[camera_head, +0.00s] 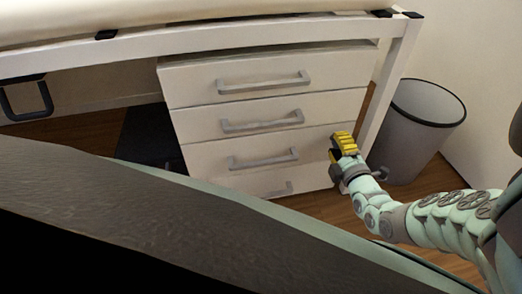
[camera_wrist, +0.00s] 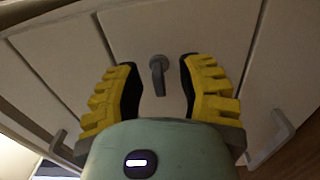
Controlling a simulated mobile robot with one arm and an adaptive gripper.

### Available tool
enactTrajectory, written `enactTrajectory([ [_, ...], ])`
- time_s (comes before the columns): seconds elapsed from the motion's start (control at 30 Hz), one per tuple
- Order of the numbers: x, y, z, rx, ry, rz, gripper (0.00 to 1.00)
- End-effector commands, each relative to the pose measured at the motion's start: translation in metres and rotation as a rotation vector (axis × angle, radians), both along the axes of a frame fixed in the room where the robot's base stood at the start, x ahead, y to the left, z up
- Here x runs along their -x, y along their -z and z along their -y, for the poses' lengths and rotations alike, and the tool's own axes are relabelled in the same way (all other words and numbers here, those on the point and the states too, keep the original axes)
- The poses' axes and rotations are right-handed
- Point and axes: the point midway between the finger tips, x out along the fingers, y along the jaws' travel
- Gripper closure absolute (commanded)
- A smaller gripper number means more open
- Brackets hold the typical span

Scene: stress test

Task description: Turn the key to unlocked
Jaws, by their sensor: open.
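The key (camera_wrist: 158,75) is a small grey piece standing out from a pale drawer front in the wrist view. It lies between the two yellow fingers of my gripper (camera_wrist: 158,92), with a gap on each side. My gripper is open and not touching it. In the head view my gripper (camera_head: 343,143) is at the right side of the white drawer unit (camera_head: 230,75), close to its front. The key is hidden behind my gripper in that view. I cannot tell whether the key's position is locked or unlocked.
The drawer unit has several grey bar handles (camera_head: 263,83); handles also show at both sides in the wrist view (camera_wrist: 272,138). A grey waste bin (camera_head: 415,135) stands right of the unit. A white desk frame leg (camera_head: 388,80) stands between them. A large dark surface fills the head view's lower left.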

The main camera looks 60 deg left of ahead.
Motion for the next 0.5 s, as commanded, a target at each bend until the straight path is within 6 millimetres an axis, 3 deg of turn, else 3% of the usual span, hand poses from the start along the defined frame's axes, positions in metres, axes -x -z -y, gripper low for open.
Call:
enactTrajectory([
  [0.3,0.0012,-0.001,-0.0045,-0.001,-0.007,0.002,0.62],
  [0.33,0.0013,-0.001,-0.0045,-0.001,-0.007,0.002,0.59],
  [0.5,0.0012,-0.001,-0.0044,-0.001,-0.007,0.002,0.76],
])
